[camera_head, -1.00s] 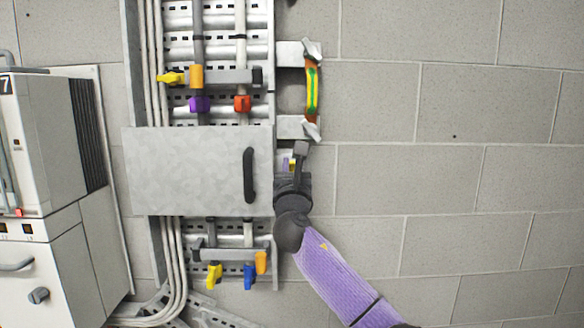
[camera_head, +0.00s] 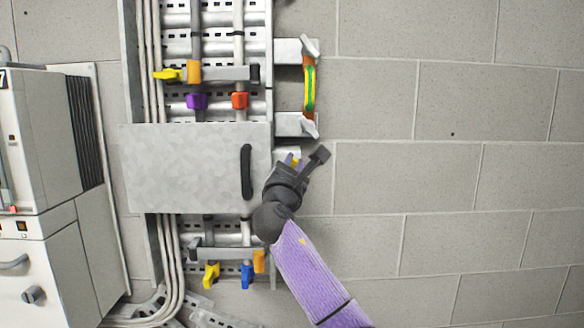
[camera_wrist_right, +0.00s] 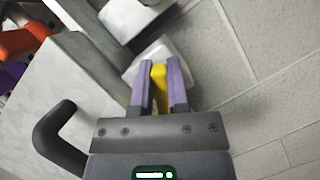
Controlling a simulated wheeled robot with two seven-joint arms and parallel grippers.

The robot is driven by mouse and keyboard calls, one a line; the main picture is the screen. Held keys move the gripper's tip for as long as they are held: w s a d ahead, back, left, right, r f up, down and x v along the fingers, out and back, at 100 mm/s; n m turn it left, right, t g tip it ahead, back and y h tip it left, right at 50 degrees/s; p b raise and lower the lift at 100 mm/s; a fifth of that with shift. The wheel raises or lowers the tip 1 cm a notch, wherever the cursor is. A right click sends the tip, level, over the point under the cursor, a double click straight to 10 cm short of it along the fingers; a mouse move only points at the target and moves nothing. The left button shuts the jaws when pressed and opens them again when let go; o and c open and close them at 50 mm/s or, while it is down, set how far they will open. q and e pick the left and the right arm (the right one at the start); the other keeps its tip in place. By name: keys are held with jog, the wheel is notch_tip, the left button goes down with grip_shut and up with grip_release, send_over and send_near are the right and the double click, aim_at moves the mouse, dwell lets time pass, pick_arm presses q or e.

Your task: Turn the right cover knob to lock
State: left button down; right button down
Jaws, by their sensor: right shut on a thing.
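The grey metal cover (camera_head: 190,168) with a black handle (camera_head: 246,172) stands shut across the panel in the head view. The right cover knob has a yellow grip, seen as a small yellow patch (camera_head: 296,162) just right of the cover's edge. In the right wrist view the yellow grip (camera_wrist_right: 160,88) stands between the purple fingers of my right gripper (camera_wrist_right: 161,75), in front of a pale base (camera_wrist_right: 150,60). My right gripper (camera_head: 292,160) is shut on this knob and tilted to the right. Most of the knob is hidden by it. My left gripper is out of view.
Above the cover are purple (camera_head: 197,101) and red (camera_head: 240,100) clamps; below it are yellow (camera_head: 211,275) and blue (camera_head: 247,275) ones. A bracket with an orange-green strap (camera_head: 309,88) juts out above my gripper. The wall at the right is bare.

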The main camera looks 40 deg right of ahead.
jog(key=m+g, duration=0.1)
jog(key=m, duration=0.1)
jog(key=m+g, duration=0.1)
jog(key=shift+f+m, duration=0.35)
jog(key=shift+m, duration=0.05)
jog(key=m+g, duration=0.1)
jog(key=m, duration=0.2)
jog(key=shift+d, duration=0.1)
jog(key=m, duration=0.2)
jog(key=m+g+y, duration=0.1)
jog(key=m, duration=0.1)
jog(key=m+g, duration=0.1)
jog(key=m, duration=0.1)
jog(key=shift+s+d+f+p, duration=0.1)
jog(key=shift+s+f+p, duration=0.05)
jog(key=shift+f+p, duration=0.2)
jog(key=shift+m, duration=0.3)
jog(key=c, duration=0.6)
grip_release()
jog(key=shift+r, duration=0.1)
